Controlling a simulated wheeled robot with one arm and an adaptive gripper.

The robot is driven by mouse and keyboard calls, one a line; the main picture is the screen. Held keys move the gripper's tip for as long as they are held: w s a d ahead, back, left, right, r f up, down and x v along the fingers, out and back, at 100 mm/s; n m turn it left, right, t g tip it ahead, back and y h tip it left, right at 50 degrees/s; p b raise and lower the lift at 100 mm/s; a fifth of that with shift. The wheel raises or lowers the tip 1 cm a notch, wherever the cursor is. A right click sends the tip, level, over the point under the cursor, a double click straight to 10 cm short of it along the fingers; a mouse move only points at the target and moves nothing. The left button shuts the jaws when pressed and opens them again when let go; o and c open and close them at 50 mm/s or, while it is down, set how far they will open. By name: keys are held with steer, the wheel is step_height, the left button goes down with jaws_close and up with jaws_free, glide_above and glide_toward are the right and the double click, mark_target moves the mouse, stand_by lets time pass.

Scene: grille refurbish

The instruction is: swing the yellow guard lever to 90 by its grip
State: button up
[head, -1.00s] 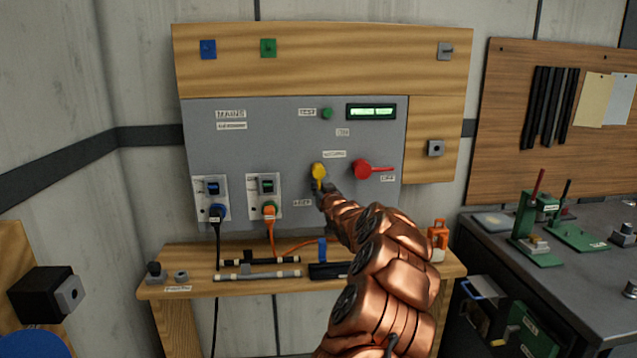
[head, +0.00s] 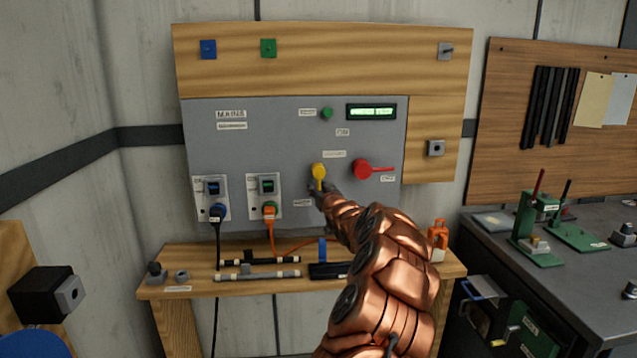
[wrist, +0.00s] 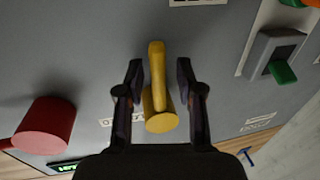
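The yellow guard lever (head: 319,172) is on the grey panel, its round hub up and its arm pointing down in the head view. In the wrist view the yellow lever (wrist: 156,85) lies between my two fingers, with a visible gap on each side. My gripper (wrist: 157,75) is open around the lever's arm; it also shows in the head view (head: 319,194) just below the hub, partly hidden by my wrist. The label near the lever is too small to read.
A red lever (head: 364,169) is just right of the yellow one and also shows in the wrist view (wrist: 44,126). A wooden shelf (head: 190,291) with several parts is below.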

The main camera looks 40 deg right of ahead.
steer(key=shift+s, duration=0.1)
stand_by(0.4)
steer(key=shift+s+f+b, duration=0.1)
steer(key=shift+s+b, duration=0.05)
steer(key=shift+b, duration=0.3)
steer(key=b+v, duration=0.8)
steer(key=b, duration=0.1)
steer(key=shift+s+a, duration=0.2)
steer(key=shift+s, duration=0.1)
stand_by(0.5)
